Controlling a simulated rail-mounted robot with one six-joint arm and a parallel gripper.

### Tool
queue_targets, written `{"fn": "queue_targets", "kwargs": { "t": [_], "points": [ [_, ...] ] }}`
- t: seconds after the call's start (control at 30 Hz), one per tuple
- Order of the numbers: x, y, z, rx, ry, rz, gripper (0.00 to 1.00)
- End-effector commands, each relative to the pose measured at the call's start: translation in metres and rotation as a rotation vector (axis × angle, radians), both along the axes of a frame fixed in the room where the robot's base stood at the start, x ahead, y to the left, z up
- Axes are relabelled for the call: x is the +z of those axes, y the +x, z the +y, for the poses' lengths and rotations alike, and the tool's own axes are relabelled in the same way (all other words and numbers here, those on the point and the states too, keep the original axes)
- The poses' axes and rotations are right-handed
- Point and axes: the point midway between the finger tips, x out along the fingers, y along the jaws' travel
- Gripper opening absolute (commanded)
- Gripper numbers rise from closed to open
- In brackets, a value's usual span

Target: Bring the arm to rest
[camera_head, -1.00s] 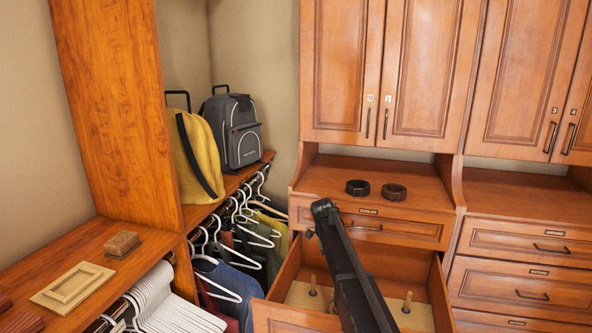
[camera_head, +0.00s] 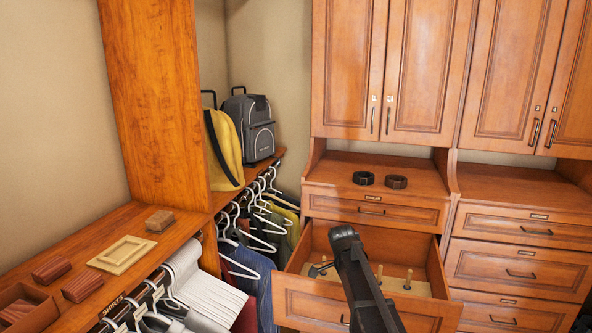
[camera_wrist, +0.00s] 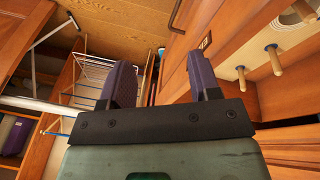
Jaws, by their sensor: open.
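My arm (camera_head: 362,278) shows as a dark link in the head view, rising from the bottom edge in front of the open drawer (camera_head: 392,302). In that view my gripper is mostly hidden and I cannot make out its jaws. In the wrist view my gripper (camera_wrist: 162,84) has its two purple-grey fingers apart, with nothing between them. The drawer's wooden pegs (camera_wrist: 273,60) are at the upper right of the wrist view, apart from the fingers.
Two dark coiled belts (camera_head: 380,180) lie on the counter above the drawer. To the left are hanging clothes (camera_head: 262,235), a yellow bag (camera_head: 225,150), a grey backpack (camera_head: 250,125) and a shelf (camera_head: 185,226) with small wooden items. The closed drawers (camera_head: 520,265) stand at the right.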

Motion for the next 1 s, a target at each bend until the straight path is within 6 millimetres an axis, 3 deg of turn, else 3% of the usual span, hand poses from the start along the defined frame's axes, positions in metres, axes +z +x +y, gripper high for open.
{"fn": "queue_targets", "kwargs": {
  "t": [0.03,0.17,0.3,0.4,0.5,0.57,1.0],
  "points": [
    [-0.001,-0.025,-0.003,0.084,0.027,0.012,0.57],
    [-0.003,-0.093,-0.007,0.436,0.121,0.045,0.57],
    [-0.005,-0.185,-0.009,0.953,0.228,0.059,0.57],
    [-0.006,-0.228,-0.008,1.246,0.264,0.053,0.57],
    [-0.006,-0.246,-0.007,1.399,0.276,0.049,0.57],
    [-0.013,-0.242,-0.007,1.412,0.277,0.048,0.57],
    [-0.010,-0.240,-0.007,1.407,0.276,0.050,0.57]
  ]
}}
